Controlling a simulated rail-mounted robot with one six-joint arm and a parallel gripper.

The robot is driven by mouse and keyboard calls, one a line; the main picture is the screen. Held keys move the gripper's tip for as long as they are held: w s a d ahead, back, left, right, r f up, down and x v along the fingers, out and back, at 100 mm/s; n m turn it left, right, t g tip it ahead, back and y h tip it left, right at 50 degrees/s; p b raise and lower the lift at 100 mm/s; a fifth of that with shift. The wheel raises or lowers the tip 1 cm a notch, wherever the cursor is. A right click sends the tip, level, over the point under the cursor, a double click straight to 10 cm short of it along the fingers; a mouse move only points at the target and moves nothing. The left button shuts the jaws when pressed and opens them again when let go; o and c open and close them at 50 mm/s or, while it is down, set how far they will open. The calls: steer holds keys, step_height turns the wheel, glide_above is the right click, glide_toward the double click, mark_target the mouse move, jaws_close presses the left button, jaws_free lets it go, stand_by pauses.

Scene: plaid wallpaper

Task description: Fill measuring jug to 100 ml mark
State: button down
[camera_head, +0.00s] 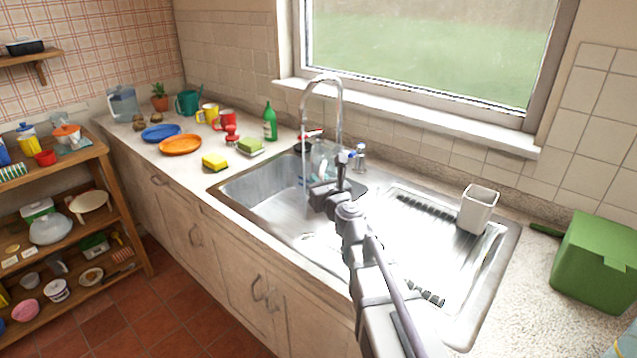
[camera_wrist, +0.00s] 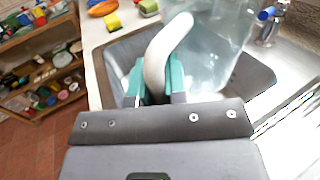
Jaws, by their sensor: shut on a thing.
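The measuring jug (camera_head: 322,158) is clear and stands out faintly over the sink in the head view. In the wrist view the clear jug (camera_wrist: 215,50) is large, at the upper right, with a pale curved handle (camera_wrist: 160,52). My gripper (camera_wrist: 156,82) has its teal fingers shut on this handle. The jug is held over the sink basin (camera_head: 262,190), close to the tap (camera_head: 338,100). A thin pale stream seems to fall from the spout, beside or into the jug; I cannot tell which. The jug's marks and water level cannot be read.
A white cup (camera_head: 478,208) stands on the drainboard (camera_head: 420,225). A green bottle (camera_head: 270,122), sponges (camera_head: 215,162) and plates (camera_head: 181,145) are on the left counter. A green box (camera_head: 595,262) sits at right.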

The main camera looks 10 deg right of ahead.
steer(key=w+a+f+b, duration=0.2)
steer(key=w, duration=0.6)
steer(key=shift+w+a, duration=0.1)
stand_by(0.3)
steer(key=w+a, duration=0.1)
steer(key=w, duration=0.6)
steer(key=shift+a, duration=0.4)
stand_by(3.6)
steer(key=s+d, duration=0.2)
steer(key=s, duration=0.6)
stand_by(0.6)
